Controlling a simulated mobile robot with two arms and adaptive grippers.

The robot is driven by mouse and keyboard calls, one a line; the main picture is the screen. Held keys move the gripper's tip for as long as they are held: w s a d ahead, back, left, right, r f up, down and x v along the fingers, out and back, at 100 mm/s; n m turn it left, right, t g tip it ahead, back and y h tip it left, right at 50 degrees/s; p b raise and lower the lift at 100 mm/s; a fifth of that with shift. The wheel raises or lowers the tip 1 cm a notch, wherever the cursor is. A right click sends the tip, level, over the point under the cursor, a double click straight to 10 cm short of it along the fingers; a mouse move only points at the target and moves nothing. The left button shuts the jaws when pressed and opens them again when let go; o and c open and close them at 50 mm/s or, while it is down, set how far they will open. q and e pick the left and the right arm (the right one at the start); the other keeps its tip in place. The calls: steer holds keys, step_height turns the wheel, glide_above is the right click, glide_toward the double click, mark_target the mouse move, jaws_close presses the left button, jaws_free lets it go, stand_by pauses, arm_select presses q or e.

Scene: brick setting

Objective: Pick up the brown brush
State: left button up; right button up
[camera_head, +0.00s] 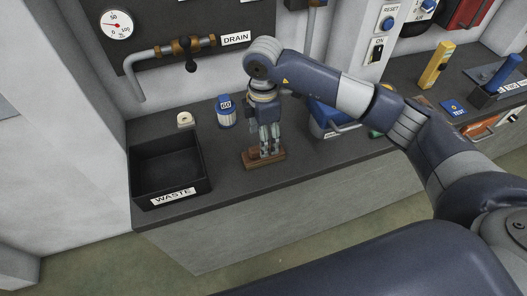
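The brown brush (249,162) lies on the dark counter, toward its front edge. My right gripper (266,152) points straight down over the brush, with its fingertips at the brush's upper part. The fingers hide the middle of the brush, and I cannot tell whether they are closed on it or only around it. The brush appears to be resting on the counter. My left gripper is not in view.
A black bin labelled WASTE (172,195) stands left on the counter (215,176). A blue-and-white canister (225,112) and a small cream ring (184,119) sit behind. A blue container (325,122) is right of the gripper. A yellow object (437,65) stands farther right.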

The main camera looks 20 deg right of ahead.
mark_target(251, 160)
steer(key=shift+f, duration=0.5)
steer(key=f, duration=0.1)
steer(key=f+p, duration=0.1)
steer(key=f, duration=0.1)
steer(key=f+p, duration=0.1)
steer(key=shift+d+f, duration=0.25)
steer(key=shift+f, duration=0.5)
steer(key=shift+c, duration=0.6)
steer(key=c, duration=1.1)
